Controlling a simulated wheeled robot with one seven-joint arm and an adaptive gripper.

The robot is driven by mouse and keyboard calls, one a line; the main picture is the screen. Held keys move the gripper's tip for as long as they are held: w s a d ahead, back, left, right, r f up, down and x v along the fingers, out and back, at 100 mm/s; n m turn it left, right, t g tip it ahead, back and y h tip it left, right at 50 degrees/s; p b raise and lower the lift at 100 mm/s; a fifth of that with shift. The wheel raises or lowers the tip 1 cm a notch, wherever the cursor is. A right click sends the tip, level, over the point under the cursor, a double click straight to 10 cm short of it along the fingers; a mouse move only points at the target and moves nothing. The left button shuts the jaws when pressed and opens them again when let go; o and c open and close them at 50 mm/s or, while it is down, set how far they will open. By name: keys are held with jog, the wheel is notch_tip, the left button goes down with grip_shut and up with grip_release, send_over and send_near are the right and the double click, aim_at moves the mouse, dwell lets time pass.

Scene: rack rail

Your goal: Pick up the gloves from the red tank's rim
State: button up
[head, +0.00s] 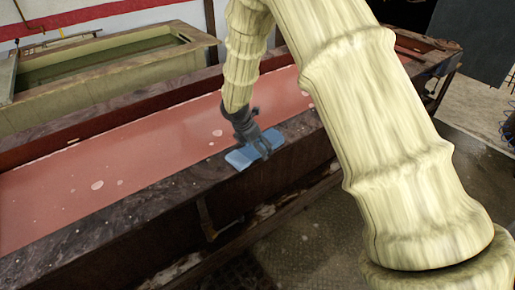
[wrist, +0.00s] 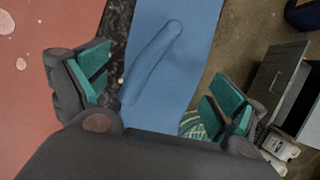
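The gloves (head: 240,159) show as a flat light-blue piece lying on the dark near rim of the red tank (head: 130,175). In the wrist view the blue gloves (wrist: 165,65) lie between my fingers, with a raised rounded fold along them. My gripper (head: 262,146) is over the gloves, pointing down at the rim. In the wrist view my gripper (wrist: 160,95) is open, its teal-padded fingers spread on both sides of the gloves. I cannot tell whether the fingers touch them. Part of the gloves is hidden behind my gripper in the head view.
The tank's dark rim (head: 90,240) runs along the near side. A pale green tank (head: 100,75) stands behind at left. In the wrist view a grey cabinet (wrist: 275,80) and white bottles (wrist: 280,147) stand on the floor at right.

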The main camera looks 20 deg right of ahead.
jog(key=c, duration=0.8)
jog(key=shift+r, duration=0.1)
